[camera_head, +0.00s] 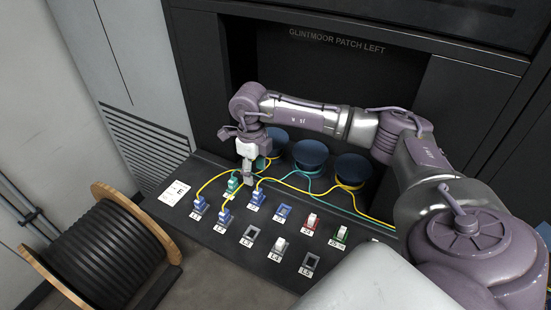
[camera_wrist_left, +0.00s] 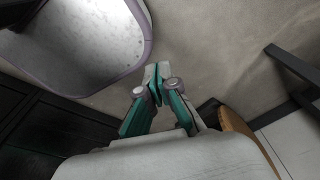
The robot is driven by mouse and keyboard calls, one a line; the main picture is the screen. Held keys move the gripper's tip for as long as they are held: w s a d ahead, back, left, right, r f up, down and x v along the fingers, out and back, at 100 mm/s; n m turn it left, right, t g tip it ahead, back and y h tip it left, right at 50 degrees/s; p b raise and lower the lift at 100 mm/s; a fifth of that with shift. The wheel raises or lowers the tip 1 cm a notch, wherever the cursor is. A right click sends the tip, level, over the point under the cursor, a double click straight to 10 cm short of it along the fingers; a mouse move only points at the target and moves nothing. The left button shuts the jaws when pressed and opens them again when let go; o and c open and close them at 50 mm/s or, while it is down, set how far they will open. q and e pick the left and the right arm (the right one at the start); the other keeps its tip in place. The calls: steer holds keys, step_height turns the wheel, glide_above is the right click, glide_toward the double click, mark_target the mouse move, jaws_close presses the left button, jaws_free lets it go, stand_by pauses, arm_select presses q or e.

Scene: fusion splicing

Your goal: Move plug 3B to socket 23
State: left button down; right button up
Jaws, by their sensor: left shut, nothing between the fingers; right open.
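My right gripper (camera_head: 247,182) points down over the back left of the panel, its fingers close to a green plug (camera_head: 232,185) and a blue plug (camera_head: 257,195). It is open; I cannot tell whether a finger touches either plug. Two more blue plugs with yellow cables, one at far left (camera_head: 199,205) and one at front (camera_head: 224,216), stand in the panel (camera_head: 215,240). The labels are too small to tell which is plug 3B or socket 23. My left gripper (camera_wrist_left: 157,76) shows only in the left wrist view, shut and empty above the floor.
Several other sockets, some empty (camera_head: 249,236) and some capped (camera_head: 278,246), fill the panel. Yellow and teal cables cross its back beside dark blue funnel-shaped holders (camera_head: 311,155). A wooden cable reel (camera_head: 105,250) stands left. The dark cabinet (camera_head: 340,55) rises behind.

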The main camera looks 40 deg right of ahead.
mark_target(257, 191)
steer(key=shift+s+r, duration=0.25)
steer(key=shift+s, duration=0.35)
arm_select(q)
steer(key=s, duration=0.6)
arm_select(e)
steer(key=shift+f, duration=0.15)
steer(key=shift+w+f, duration=0.15)
steer(key=shift+f, duration=0.1)
step_height(257, 191, down, 4)
steer(key=b, duration=0.3)
step_height(257, 191, down, 4)
steer(key=b, duration=0.2)
steer(key=shift+r+b, duration=0.25)
steer(key=shift+b, duration=0.1)
arm_select(q)
step_height(257, 191, down, 6)
steer(key=w, duration=0.2)
steer(key=shift+w+f+b, duration=0.2)
steer(key=shift+b, duration=0.1)
arm_select(e)
steer(key=shift+f, duration=0.45)
arm_select(q)
steer(key=shift+w+f, duration=0.15)
steer(key=shift+f, duration=0.05)
